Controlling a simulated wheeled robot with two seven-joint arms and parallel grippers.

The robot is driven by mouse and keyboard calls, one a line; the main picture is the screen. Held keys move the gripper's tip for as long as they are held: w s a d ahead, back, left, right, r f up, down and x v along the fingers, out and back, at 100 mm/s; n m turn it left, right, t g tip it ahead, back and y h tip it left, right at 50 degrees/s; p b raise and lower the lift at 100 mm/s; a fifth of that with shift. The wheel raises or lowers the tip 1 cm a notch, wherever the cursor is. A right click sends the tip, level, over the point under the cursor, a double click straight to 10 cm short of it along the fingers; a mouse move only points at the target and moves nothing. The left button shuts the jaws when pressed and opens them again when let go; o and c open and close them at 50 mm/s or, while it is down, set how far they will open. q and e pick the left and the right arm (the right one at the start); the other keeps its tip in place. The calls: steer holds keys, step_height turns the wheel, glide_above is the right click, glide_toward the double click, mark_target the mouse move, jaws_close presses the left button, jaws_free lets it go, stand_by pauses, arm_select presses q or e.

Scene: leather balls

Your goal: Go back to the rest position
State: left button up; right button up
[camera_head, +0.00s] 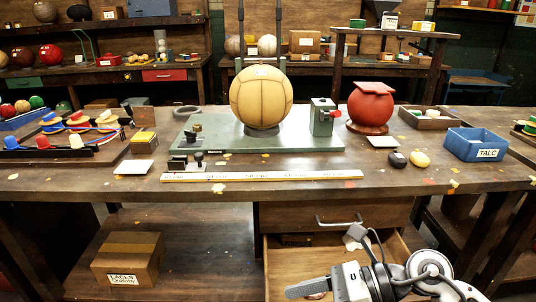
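My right gripper (308,287) is at the bottom right of the head view, over the open drawer (283,267) under the bench. One dark finger points left; whether the gripper is open or shut is unclear, and I see nothing clearly held in it. My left gripper is not in view. A tan panelled leather ball (261,97) rests upright on the green base plate (308,134) at the middle of the bench.
The wooden bench (225,187) spans the view, with a ruler (262,176) near its front edge. A red ball (370,108), a blue TALC box (476,145) and a tool rack (62,157) stand on it. A LACES box (127,258) sits on the lower shelf.

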step_height(320, 180, up, 6)
steer(key=w+m+t+y, duration=0.2)
steer(key=m+t+y, duration=0.2)
steer(key=m+t, duration=1.05)
steer(key=d+f+m+t+h, duration=0.1)
steer(key=d+f+m+h, duration=0.15)
steer(key=m, duration=0.45)
steer(key=w+d+f+m+t+h+p, duration=0.1)
steer(key=d+f+m+h, duration=0.1)
steer(key=m+h, duration=0.35)
steer(key=d+f+m+t+h, duration=0.1)
steer(key=d+f+m+h, duration=0.1)
steer(key=m, duration=0.6)
steer(key=s+d+f+m+g+h, duration=0.1)
steer(key=s+f+m+g+h, duration=0.1)
steer(key=f, duration=0.5)
steer(key=s+d+f+m+g+h, duration=0.1)
steer(key=s+f+m+g+h, duration=0.1)
steer(key=s+f+m+g, duration=0.3)
step_height(320, 180, down, 2)
steer(key=s+m, duration=0.2)
steer(key=m, duration=0.2)
steer(key=shift+d+h+p, duration=0.15)
steer(key=shift+h+p, duration=0.15)
steer(key=shift+p, duration=0.05)
steer(key=shift+s, duration=0.1)
